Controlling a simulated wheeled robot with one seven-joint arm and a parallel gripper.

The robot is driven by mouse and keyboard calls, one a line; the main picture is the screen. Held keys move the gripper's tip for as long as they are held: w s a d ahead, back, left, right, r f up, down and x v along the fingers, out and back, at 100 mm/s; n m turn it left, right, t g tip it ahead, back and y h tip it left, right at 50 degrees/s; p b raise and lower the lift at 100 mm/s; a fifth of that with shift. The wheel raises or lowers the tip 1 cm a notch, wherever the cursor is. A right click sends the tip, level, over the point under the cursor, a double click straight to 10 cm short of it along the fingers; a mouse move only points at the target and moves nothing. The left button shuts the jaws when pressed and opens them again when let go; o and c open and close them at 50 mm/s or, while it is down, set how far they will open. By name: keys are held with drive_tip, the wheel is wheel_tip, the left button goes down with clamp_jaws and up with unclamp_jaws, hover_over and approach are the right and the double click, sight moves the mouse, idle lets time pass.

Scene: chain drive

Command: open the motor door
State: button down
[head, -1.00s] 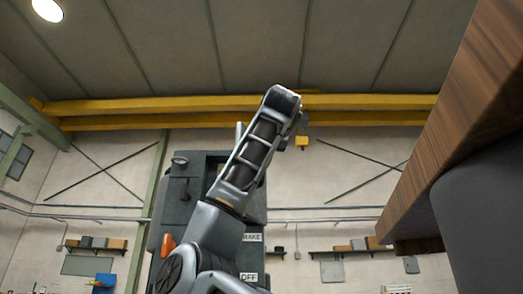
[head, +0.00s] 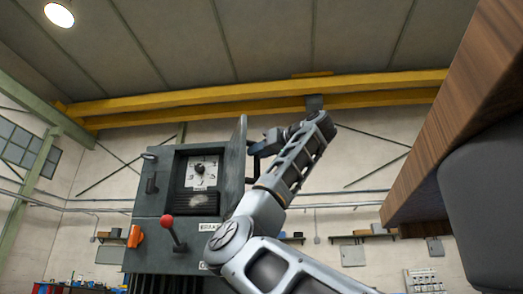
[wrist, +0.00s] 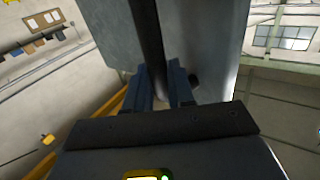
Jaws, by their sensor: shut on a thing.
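The motor door (head: 237,165) is a grey panel on the right side of the dark grey cabinet (head: 150,232). It stands swung out from the opening and shows nearly edge-on in the head view. In the wrist view, the door (wrist: 212,45) fills the upper middle with a dark upright bar handle (wrist: 150,35) on it. My gripper (wrist: 160,88) has its blue fingers on either side of the handle and is shut on it. In the head view, my gripper (head: 260,146) is at the door's right face. The opening shows a white dial (head: 202,172).
A red-knobbed lever (head: 172,232) and an orange knob (head: 135,237) are on the cabinet front below the opening. A wooden board edge (head: 440,130) hangs at the right. Wall shelves and a yellow overhead beam are far behind.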

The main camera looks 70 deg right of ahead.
drive_tip(key=shift+w+d+n+y, duration=0.15)
drive_tip(key=shift+d+n+y, duration=0.25)
drive_tip(key=shift+y, duration=0.2)
drive_tip(key=c, duration=1.1)
unclamp_jaws()
drive_tip(key=shift+w+d+f, duration=0.1)
drive_tip(key=shift+w, duration=0.25)
drive_tip(key=shift+s, duration=0.25)
drive_tip(key=shift+b+v, duration=2.9)
drive_tip(key=shift+v, duration=0.95)
drive_tip(key=shift+f, duration=0.15)
